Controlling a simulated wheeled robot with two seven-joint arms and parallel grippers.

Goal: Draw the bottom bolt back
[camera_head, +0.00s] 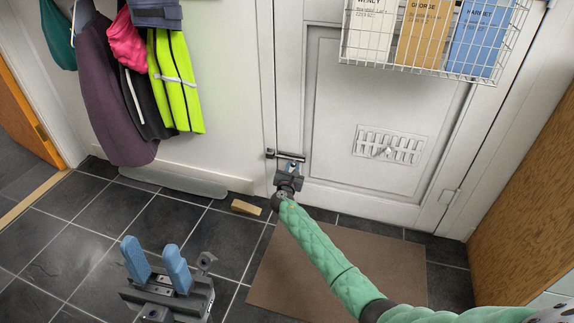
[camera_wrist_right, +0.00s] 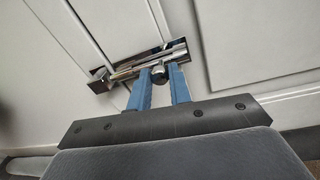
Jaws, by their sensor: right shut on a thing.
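The bottom bolt (camera_head: 287,155) is a dark metal barrel bolt low on the left edge of the white door (camera_head: 340,110). In the right wrist view the bolt (camera_wrist_right: 125,73) is shiny, with a rod on a plate and a round dark knob. My right gripper (camera_head: 290,167) is at the bolt. Its blue fingers (camera_wrist_right: 159,76) are shut on the bolt's knob, one finger on each side. The rod reaches across the gap between door and frame. My left gripper (camera_head: 157,262) is open and empty above the floor tiles, away from the door.
A brown mat (camera_head: 385,258) lies before the door, under my right arm. A small wooden wedge (camera_head: 245,208) lies on the tiles by the wall. Coats (camera_head: 120,90) hang at the left. A wire basket (camera_head: 430,75) with labelled folders is on the upper door.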

